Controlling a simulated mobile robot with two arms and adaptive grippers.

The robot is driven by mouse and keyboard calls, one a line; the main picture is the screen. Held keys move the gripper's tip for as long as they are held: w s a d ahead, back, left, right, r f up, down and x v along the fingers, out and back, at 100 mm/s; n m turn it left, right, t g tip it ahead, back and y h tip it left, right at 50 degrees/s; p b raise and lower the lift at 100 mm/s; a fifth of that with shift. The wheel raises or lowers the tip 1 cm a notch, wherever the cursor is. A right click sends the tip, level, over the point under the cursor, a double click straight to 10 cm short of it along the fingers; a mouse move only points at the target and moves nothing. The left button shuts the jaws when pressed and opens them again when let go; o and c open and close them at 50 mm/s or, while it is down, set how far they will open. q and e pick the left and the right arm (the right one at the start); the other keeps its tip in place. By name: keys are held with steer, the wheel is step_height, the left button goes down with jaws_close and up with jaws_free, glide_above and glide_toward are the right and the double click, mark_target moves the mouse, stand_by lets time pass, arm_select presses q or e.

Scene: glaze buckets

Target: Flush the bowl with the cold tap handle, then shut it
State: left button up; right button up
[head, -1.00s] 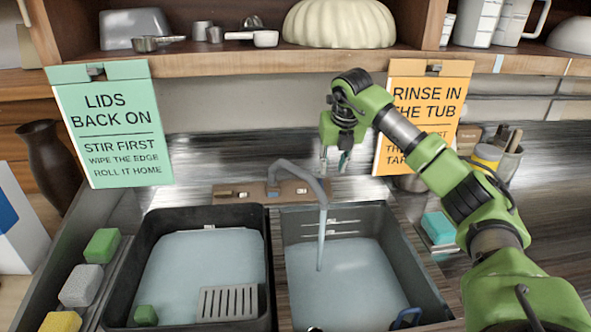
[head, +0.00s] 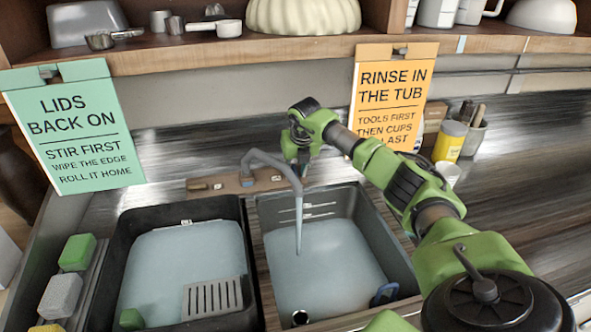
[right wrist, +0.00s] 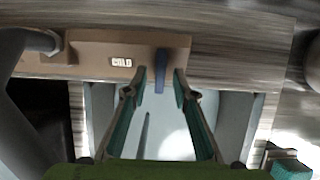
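The tap (head: 268,156) arches over the right sink bowl (head: 388,238), and a thin stream (head: 299,225) falls from its spout into bluish water there. In the right wrist view, a blue handle (right wrist: 159,60) sticks out from the brown tap base, right of a COLD label (right wrist: 121,62). My right gripper (head: 301,168) is low behind the right bowl, beside the spout. In the wrist view its two fingers (right wrist: 160,78) are apart, one on each side of the blue handle, with gaps showing. My left gripper is not in view.
The left bowl (head: 119,240) holds water, a slotted grey piece (head: 213,298) and a green block (head: 131,319). Sponges (head: 77,252) line the left edge. A blue object (head: 385,294) sits at the right bowl's front right corner. A shelf (head: 290,47) overhangs the back.

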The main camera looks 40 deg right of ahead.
steer(key=shift+w+d+f, duration=0.1)
steer(key=shift+f, duration=0.3)
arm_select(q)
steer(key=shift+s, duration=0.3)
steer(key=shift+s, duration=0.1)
arm_select(e)
steer(key=shift+c, duration=0.4)
jaws_close()
